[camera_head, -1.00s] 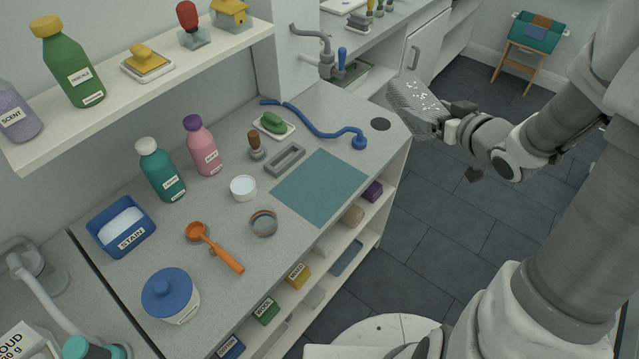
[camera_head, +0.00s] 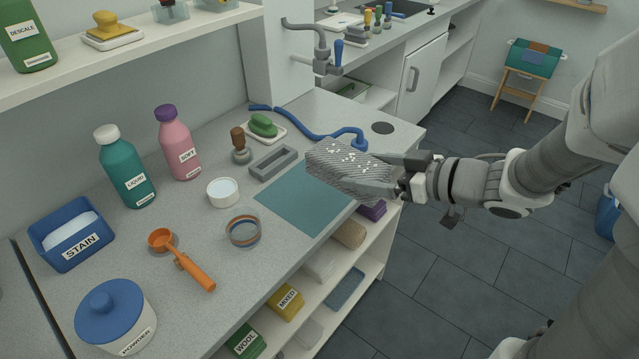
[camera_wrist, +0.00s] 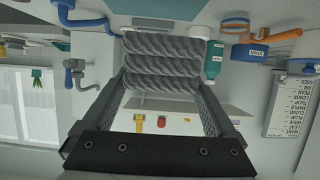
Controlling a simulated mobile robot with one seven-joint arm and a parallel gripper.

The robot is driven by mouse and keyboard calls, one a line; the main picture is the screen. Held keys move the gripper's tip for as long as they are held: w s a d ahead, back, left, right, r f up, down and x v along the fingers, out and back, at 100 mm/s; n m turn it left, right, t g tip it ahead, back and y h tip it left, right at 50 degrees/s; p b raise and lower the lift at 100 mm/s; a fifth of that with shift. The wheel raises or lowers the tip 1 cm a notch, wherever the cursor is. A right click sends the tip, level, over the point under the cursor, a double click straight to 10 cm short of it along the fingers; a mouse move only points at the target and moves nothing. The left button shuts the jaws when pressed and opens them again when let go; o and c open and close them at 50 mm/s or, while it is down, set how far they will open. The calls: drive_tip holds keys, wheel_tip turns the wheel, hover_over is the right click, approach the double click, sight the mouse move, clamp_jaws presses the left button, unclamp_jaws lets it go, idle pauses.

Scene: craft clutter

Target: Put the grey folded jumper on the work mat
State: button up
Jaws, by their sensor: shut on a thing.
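The grey folded jumper (camera_head: 345,168) is a knitted block with white flecks on top. My gripper (camera_head: 398,176) is shut on its right end. In the head view the jumper hangs over the right part of the teal work mat (camera_head: 298,198) and hides that corner. I cannot tell whether it touches the mat. In the wrist view the jumper (camera_wrist: 160,62) shows as thick grey knit folds between the two fingers of my gripper (camera_wrist: 165,95). The visible part of the mat is bare.
A grey rectangular tray (camera_head: 273,163), a blue hose (camera_head: 318,133) and a green brush on a dish (camera_head: 263,127) lie behind the mat. A white tub (camera_head: 223,192) and a roll of tape (camera_head: 243,230) stand left of it. Shelves with a purple block (camera_head: 372,210) lie below the counter edge.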

drive_tip(key=w+a+f+b, duration=0.1)
drive_tip(key=w+a+f, duration=0.1)
drive_tip(key=w+a+f+b, duration=0.1)
drive_tip(key=w+a+f, duration=0.1)
drive_tip(key=w, duration=0.1)
drive_tip(key=w+a+f+b, duration=0.1)
drive_tip(key=w+a+f, duration=0.1)
drive_tip(key=w, duration=0.1)
drive_tip(key=shift+w+a+f+b, duration=0.15)
drive_tip(key=shift+a+f+b, duration=0.1)
drive_tip(key=shift+a+b, duration=0.15)
drive_tip(key=shift+f+b, duration=0.9)
drive_tip(key=shift+f, duration=1.05)
drive_tip(key=shift+f, duration=0.1)
drive_tip(key=shift+f, duration=0.1)
drive_tip(key=o, duration=1.2)
drive_tip(key=shift+c, duration=0.2)
